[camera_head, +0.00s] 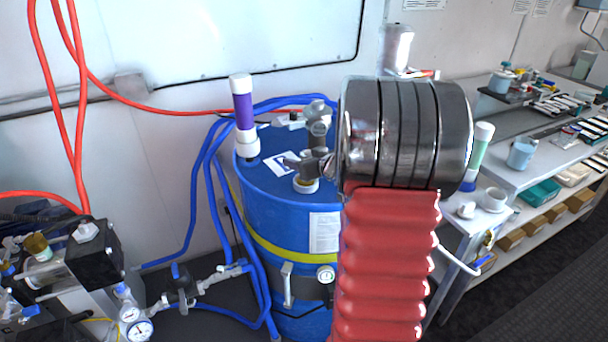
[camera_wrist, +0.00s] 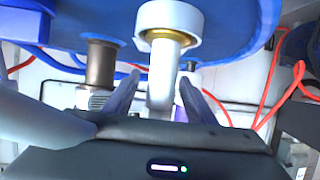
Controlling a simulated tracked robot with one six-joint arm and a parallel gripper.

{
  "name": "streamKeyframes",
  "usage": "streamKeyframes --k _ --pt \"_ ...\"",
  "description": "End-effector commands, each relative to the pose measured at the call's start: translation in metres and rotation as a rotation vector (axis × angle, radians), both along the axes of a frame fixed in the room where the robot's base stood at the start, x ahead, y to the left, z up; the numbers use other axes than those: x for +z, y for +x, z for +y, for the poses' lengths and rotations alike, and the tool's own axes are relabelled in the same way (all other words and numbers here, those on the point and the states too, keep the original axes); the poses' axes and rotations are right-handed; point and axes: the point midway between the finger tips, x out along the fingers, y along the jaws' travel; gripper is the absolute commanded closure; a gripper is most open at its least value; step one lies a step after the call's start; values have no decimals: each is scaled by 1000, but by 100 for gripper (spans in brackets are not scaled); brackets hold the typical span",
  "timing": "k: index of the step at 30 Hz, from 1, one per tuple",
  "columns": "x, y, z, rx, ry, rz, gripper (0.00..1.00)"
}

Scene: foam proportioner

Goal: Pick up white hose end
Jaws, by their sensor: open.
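In the wrist view, a white tube-like piece (camera_wrist: 163,88) comes out of a white collar (camera_wrist: 168,22) with a gold inner ring, against the blue drum. I cannot tell for certain that this piece is the white hose end. My gripper (camera_wrist: 160,80) is open, with one dark finger on each side of the piece. I cannot tell whether either finger touches it. In the head view, my thick dark and red arm fills the middle right, and I cannot make out the gripper fingers. A thin curved white hose-like piece (camera_head: 460,263) shows just right of my arm.
The blue drum (camera_head: 262,215) stands behind my arm, with a purple-and-white tube (camera_head: 243,115) and metal fittings (camera_head: 318,130) on top. Blue hoses (camera_head: 208,190) run beside it, and red hoses (camera_head: 75,100) hang left. A cluttered bench (camera_head: 500,175) stands right. Dark floor is open at lower right.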

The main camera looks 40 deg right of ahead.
Motion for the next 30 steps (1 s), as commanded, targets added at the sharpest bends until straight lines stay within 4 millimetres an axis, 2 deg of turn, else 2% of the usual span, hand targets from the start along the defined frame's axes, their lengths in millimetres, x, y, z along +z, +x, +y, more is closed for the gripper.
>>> streamKeyframes --k 4,20,30 --pt "-3 7 -1 0 0 0 50" --pt "-3 7 -1 0 -1 0 50" --pt "-3 7 -1 1 -1 0 74"
